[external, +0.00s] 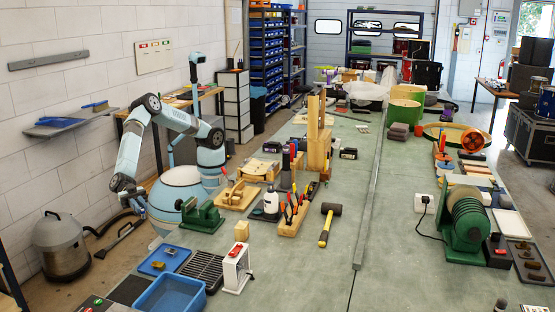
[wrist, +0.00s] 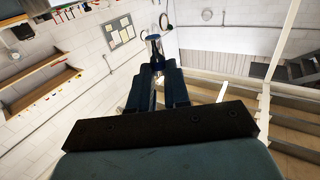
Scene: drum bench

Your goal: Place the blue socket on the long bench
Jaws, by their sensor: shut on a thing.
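My gripper (external: 128,192) is at the left in the external view, low between the wall and the bench. In the wrist view, its dark fingers (wrist: 158,85) are close together around a slim upright thing. The long bench (external: 330,225) has a grey-green top and runs from the front to the back, to the right of my gripper.
On the bench's near left stand a green vise (external: 203,216), a blue bin (external: 170,294), a blue tray (external: 165,261) and a black grate (external: 203,268). A mallet (external: 329,222) lies nearer the middle. Bare bench shows around the mallet.

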